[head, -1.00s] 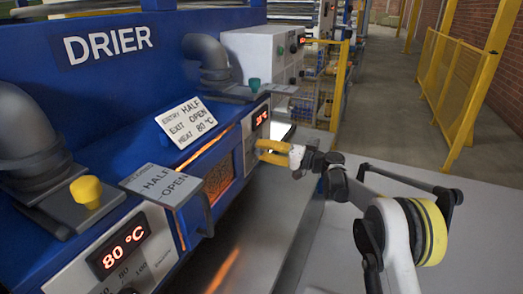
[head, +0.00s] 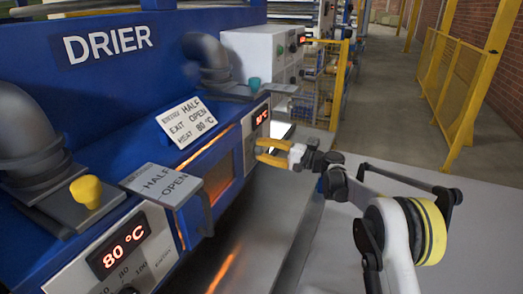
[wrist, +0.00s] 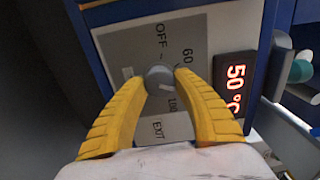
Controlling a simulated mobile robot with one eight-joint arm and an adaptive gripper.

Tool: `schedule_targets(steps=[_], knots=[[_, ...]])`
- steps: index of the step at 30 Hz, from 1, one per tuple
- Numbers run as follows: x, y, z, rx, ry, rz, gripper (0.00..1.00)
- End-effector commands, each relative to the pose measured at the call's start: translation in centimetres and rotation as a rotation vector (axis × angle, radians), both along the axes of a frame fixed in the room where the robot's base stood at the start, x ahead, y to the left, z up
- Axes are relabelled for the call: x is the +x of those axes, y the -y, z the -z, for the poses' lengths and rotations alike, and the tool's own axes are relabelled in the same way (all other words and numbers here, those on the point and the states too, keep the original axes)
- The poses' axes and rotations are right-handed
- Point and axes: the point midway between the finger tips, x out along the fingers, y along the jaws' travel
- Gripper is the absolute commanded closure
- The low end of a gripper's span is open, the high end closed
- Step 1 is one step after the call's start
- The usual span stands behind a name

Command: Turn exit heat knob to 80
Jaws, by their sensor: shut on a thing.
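The exit heat knob (wrist: 159,80) is a grey round knob on a light panel marked EXIT, OFF and 60 in the wrist view. The red display (wrist: 235,84) beside it reads 50 °C. My gripper (wrist: 164,78) has two yellow fingers, shut on the knob with one tip on each side of it. In the head view my gripper (head: 260,150) reaches the far end of the blue drier (head: 120,100), and the knob is hidden there. The exit display (head: 262,116) is too small to read surely in that view.
The near display (head: 122,250) on the drier reads 80 °C. A sign (head: 187,122) on top says entry half, exit open, heat 80 °C. A yellow knob (head: 87,191) and a green knob (head: 254,85) stand on the drier. Floor to the right is clear.

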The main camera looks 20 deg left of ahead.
Motion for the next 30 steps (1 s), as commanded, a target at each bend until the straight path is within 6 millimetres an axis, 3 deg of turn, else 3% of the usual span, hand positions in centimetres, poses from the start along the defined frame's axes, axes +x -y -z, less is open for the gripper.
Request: schedule_targets(steps=[3,4,6,17,30], knots=[[0.0,-0.1,0.0,0.001,0.000,-0.001,0.95],[0.0,-0.1,0.0,0.001,0.000,-0.001,0.56],[0.0,-0.1,0.0,0.001,0.000,-0.001,0.41],[0.0,0.5,0.0,0.000,0.001,0.001,0.41],[-0.7,9.2,0.0,0.000,0.001,0.003,0.41]])
